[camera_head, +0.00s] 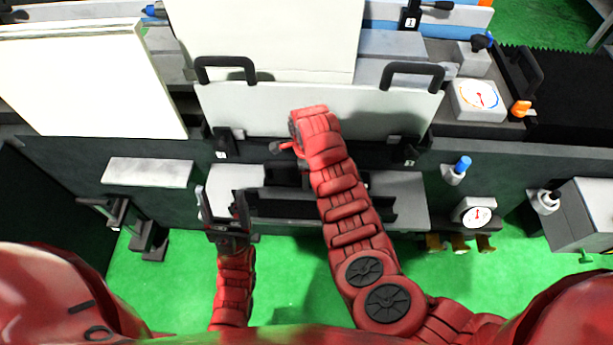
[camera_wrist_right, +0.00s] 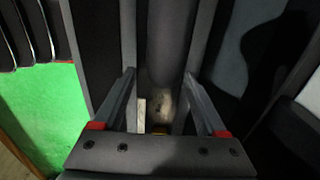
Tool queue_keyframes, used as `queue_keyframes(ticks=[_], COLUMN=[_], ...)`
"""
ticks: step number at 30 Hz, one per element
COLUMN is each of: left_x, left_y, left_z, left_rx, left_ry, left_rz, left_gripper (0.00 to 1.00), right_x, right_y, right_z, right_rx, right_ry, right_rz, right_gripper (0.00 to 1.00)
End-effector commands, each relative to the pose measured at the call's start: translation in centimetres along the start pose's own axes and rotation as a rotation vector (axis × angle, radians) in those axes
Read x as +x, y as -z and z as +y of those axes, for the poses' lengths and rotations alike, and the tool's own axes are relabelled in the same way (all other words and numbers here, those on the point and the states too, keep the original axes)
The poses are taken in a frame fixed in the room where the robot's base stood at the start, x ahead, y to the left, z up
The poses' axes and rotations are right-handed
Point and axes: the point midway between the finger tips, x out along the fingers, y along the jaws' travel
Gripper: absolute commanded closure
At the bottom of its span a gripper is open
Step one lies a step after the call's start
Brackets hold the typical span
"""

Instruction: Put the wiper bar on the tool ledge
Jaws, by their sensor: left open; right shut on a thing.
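My right gripper (camera_wrist_right: 159,80) shows in the right wrist view, shut on a dark grey, rounded bar (camera_wrist_right: 170,40), which I take for the wiper bar. The bar runs away from the camera between the fingers. In the head view my right forearm hides most of this gripper and the bar. A pale grey ledge (camera_head: 405,186), probably the tool ledge, runs along the machine front below the white guard, with black trays or channels on it. The right wrist is above its middle. My left gripper (camera_head: 226,210) is open and empty at the ledge's left end.
A white guard (camera_head: 255,105) with two black handles stands behind the right wrist. A smaller grey shelf (camera_head: 148,172) juts out at left. A dial gauge (camera_head: 474,214) and a blue knob (camera_head: 462,164) are at right. Green floor (camera_head: 285,270) lies open in front of the machine.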

Motion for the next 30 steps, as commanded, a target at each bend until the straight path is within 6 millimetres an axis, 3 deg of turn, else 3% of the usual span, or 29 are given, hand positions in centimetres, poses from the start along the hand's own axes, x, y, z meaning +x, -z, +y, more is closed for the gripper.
queue_keyframes(ticks=[8,18,19,23,30], left_x=[0.4,0.2,0.2,0.2,0.3], left_y=[0.1,0.0,0.0,0.0,0.0], left_z=[0.0,0.0,0.0,0.0,0.0], left_rx=[0.000,0.000,0.000,0.000,0.000], left_ry=[0.000,0.000,0.000,0.000,0.000], left_rz=[0.000,0.000,0.000,0.000,0.000], left_gripper=[0.33,0.33,0.33,0.33,0.33], right_x=[2.4,2.7,2.7,2.7,2.6], right_y=[0.1,0.0,0.0,0.0,0.0], right_z=[0.0,0.0,0.0,0.0,0.0], right_rx=[0.002,0.001,0.001,0.000,0.000], right_ry=[-0.001,0.001,0.000,0.000,0.000], right_rz=[0.001,0.000,0.000,0.000,0.000], right_gripper=[1.00,1.00,0.24,0.00,0.00])
